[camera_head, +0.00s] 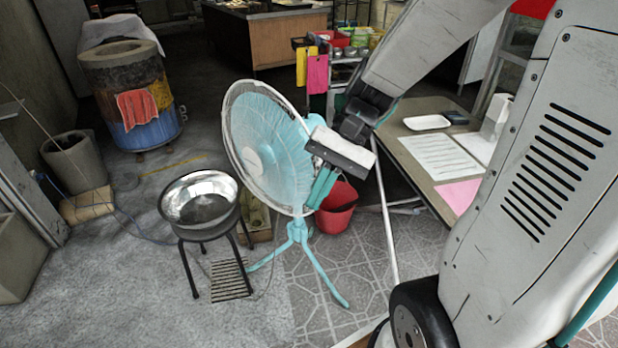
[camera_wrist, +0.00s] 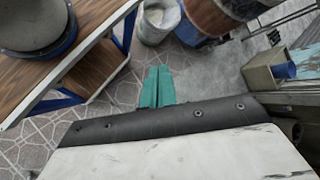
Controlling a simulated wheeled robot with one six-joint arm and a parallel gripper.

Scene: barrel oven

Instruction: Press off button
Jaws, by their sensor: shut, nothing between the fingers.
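No off button can be made out in either view. A teal standing fan (camera_head: 268,150) with a round wire guard stands in the middle of the head view, on a teal stand (camera_head: 298,232) with splayed legs. My gripper (camera_head: 320,192) is at the right edge of the fan guard in that view, pointing down. Whether it touches the fan cannot be told. In the wrist view, its two teal fingers (camera_wrist: 157,88) lie side by side, shut and empty. The fan does not show in the wrist view.
A metal bowl (camera_head: 199,199) rests on a black stool left of the fan. A red bucket (camera_head: 336,210) stands behind the stand. A table (camera_head: 405,142) with papers is at right. A barrel oven (camera_head: 130,92) stands far left. Tiled floor (camera_head: 340,265) in front is mostly clear.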

